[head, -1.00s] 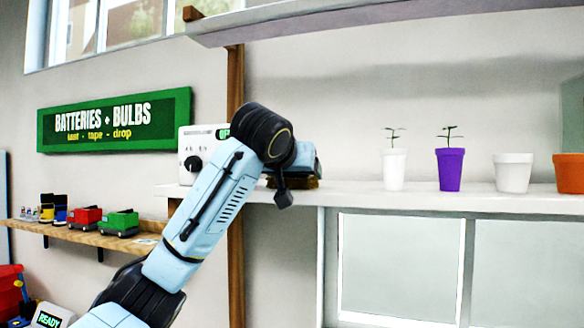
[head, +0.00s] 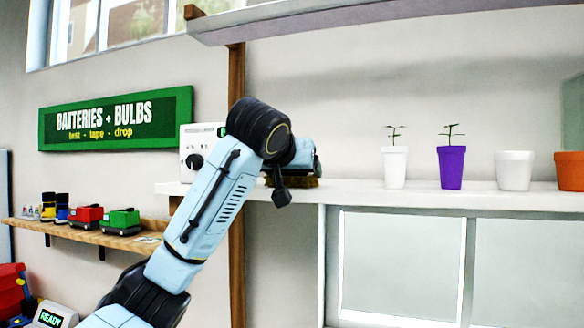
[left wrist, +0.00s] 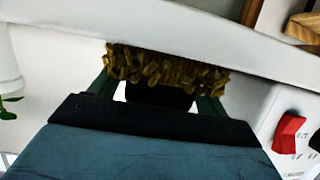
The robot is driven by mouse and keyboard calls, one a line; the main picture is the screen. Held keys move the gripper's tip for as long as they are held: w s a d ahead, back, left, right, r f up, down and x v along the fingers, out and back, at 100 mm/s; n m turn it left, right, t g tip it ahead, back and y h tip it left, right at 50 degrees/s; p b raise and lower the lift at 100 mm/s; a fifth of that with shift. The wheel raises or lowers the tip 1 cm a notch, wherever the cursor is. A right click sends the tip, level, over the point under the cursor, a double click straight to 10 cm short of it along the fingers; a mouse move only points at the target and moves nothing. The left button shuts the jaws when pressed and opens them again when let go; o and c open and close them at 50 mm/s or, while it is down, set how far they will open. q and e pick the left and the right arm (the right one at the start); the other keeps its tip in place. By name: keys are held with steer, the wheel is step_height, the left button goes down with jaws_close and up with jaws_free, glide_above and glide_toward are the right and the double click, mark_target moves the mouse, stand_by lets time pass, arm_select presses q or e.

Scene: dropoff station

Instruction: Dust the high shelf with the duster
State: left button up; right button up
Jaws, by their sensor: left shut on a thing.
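The duster (head: 303,182) has a yellow-brown fringe. In the head view it is low at the left part of the long white shelf (head: 400,198), partly hidden by my arm. My left gripper (head: 308,168) is above the fringe and shut on the duster. The left wrist view shows the fringe (left wrist: 165,67) against the edge of a white surface, with the dark handle between my fingers (left wrist: 160,97). Firm contact is hard to judge. A higher shelf (head: 330,16) crosses the top of the head view. My right gripper is not in view.
A white device (head: 188,160) with a black knob stands left of my arm. Two potted plants, in white (head: 395,168) and purple (head: 450,168) pots, and empty white (head: 514,171) and orange (head: 569,172) pots stand to the right. The shelf between duster and plants is clear.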

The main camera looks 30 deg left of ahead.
arm_select(q)
steer(key=shift+w+a, duration=0.25)
steer(key=shift+w, duration=0.8)
steer(key=shift+s+d+f+b, duration=0.1)
steer(key=shift+s+d+b, duration=0.15)
steer(key=shift+s, duration=0.5)
steer(key=shift+s+d+b, duration=0.15)
steer(key=shift+s+b, duration=0.15)
steer(key=shift+s, duration=0.45)
steer(key=shift+w+a+p, duration=0.2)
steer(key=shift+w+p, duration=0.45)
steer(key=shift+w, duration=0.05)
steer(key=shift+w+a, duration=0.2)
steer(key=shift+w, duration=0.55)
steer(key=shift+s+d+f+b, duration=0.1)
steer(key=shift+s+d+b, duration=0.2)
steer(key=shift+s, duration=0.4)
steer(key=shift+s+d+b, duration=0.1)
steer(key=shift+s+b, duration=0.25)
steer(key=shift+s, duration=0.35)
steer(key=shift+w+a+r+p, duration=0.1)
steer(key=shift+w+r+p, duration=0.1)
steer(key=shift+w+p, duration=0.25)
steer(key=shift+w+a, duration=0.15)
steer(key=shift+w, duration=0.15)
steer(key=shift+r+p, duration=0.4)
steer(key=shift+r, duration=0.55)
steer(key=shift+s+r, duration=0.1)
steer(key=shift+r, duration=0.95)
